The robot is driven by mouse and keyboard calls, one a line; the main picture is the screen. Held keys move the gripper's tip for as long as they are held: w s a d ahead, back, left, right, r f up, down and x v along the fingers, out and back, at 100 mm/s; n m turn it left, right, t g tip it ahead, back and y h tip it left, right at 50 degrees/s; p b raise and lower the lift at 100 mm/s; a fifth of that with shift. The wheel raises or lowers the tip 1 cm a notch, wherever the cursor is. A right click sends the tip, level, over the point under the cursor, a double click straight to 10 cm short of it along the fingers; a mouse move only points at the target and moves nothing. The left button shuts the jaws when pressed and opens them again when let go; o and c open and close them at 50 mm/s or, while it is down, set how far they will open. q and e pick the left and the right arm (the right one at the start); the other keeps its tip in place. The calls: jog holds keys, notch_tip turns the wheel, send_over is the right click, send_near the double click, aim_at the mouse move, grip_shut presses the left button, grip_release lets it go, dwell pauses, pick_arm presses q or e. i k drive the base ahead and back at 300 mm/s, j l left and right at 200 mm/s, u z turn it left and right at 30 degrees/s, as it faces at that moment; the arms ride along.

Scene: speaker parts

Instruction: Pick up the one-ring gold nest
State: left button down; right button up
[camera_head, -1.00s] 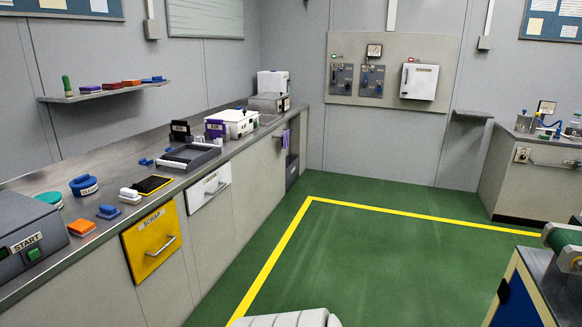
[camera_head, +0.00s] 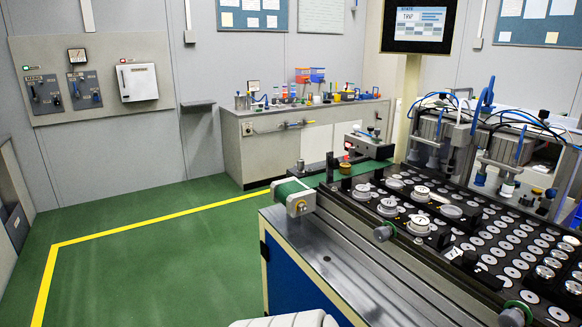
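I cannot make out for sure which part is the one-ring gold nest. A small gold-topped part (camera_head: 345,168) stands at the far left end of the machine, near the green belt.
The machine's metal bench (camera_head: 335,262) fills the right foreground. Its green conveyor belt (camera_head: 290,189) ends at the left. A screen (camera_head: 418,24) stands behind. A side counter (camera_head: 300,113) with coloured bins lines the back wall. Green floor (camera_head: 170,265) is clear at left.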

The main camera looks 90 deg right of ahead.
aim_at(344, 169)
jog(key=l+z, duration=0.1)
jog(key=z, duration=1.95)
